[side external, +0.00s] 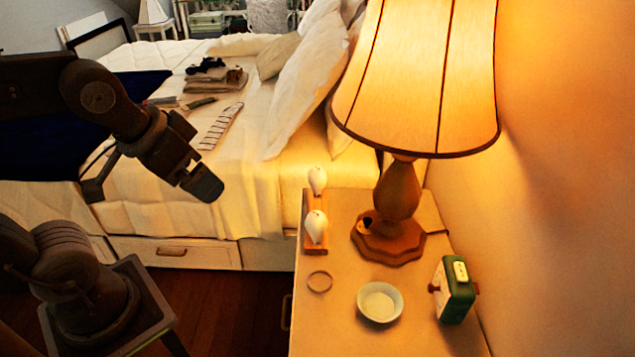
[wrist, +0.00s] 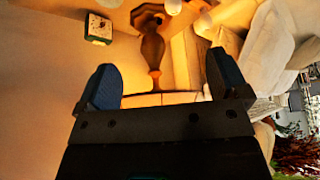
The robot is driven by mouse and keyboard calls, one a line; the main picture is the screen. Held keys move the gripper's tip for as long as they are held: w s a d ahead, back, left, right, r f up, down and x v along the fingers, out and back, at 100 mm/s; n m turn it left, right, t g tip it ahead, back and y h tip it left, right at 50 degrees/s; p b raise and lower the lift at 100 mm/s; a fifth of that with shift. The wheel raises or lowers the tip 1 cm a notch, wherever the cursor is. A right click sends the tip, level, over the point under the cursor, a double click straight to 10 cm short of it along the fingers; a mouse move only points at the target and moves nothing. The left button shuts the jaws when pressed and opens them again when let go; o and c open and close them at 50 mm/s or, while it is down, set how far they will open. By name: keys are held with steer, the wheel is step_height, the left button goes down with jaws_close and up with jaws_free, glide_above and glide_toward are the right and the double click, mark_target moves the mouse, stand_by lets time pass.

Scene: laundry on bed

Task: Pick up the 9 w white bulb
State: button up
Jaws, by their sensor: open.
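Two white bulbs stand on a small wooden holder at the left edge of the nightstand: a rear bulb (side external: 317,180) and a front bulb (side external: 316,227). No wattage marking is readable, so I cannot tell which is the 9 W one. Two white round shapes, likely these bulbs, show at the top of the wrist view (wrist: 173,6) (wrist: 204,24). My gripper (side external: 204,186) is in the air left of the nightstand, in front of the bed and apart from both bulbs. In the wrist view its two fingers (wrist: 162,64) are wide apart with nothing held between them.
The nightstand (side external: 340,335) holds a lit lamp (side external: 415,75) behind and right of the bulbs. A white bowl (side external: 380,302), a thin ring (side external: 320,281) and a green clock (side external: 454,290) are nearer the front. The bed (side external: 250,200) carries pillows and folded clothes.

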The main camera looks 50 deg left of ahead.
steer(key=w+a+n+y, duration=0.1)
steer(key=w+a+n, duration=0.3)
steer(key=w, duration=1)
steer(key=n+y, duration=0.1)
steer(key=n, duration=0.5)
glide_above(318, 179)
steer(key=s+d, duration=0.3)
steer(key=s, duration=0.5)
step_height(318, 179, down, 13)
steer(key=w+a+f, duration=0.1)
steer(key=w+f, duration=0.1)
steer(key=f, duration=0.3)
steer(key=w+a+f+n, duration=0.1)
steer(key=w+f, duration=0.1)
steer(key=f, duration=0.2)
steer(key=w+a+f+n, duration=0.1)
steer(key=w+a+f, duration=0.1)
steer(key=f, duration=0.3)
steer(key=shift+w+f+g, duration=0.3)
steer(key=shift+w+g, duration=0.1)
steer(key=shift+w, duration=0.2)
steer(key=shift+x, duration=3)
steer(key=shift+d, duration=0.15)
steer(key=c, duration=1)
